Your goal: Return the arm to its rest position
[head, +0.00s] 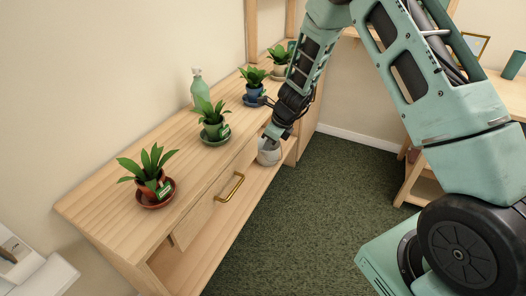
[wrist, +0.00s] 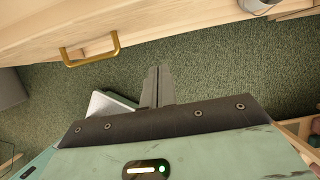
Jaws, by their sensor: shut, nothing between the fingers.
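My arm (head: 400,60) reaches up from the right and bends down over the front edge of the wooden cabinet (head: 175,140).
Several potted plants, including one in a terracotta pot (head: 152,190), and a spray bottle (head: 199,86) stand on the cabinet. Its drawer has a brass handle (head: 230,188). A grey pot (head: 269,152) is just below my wrist. Carpet (head: 320,220) is clear in front.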

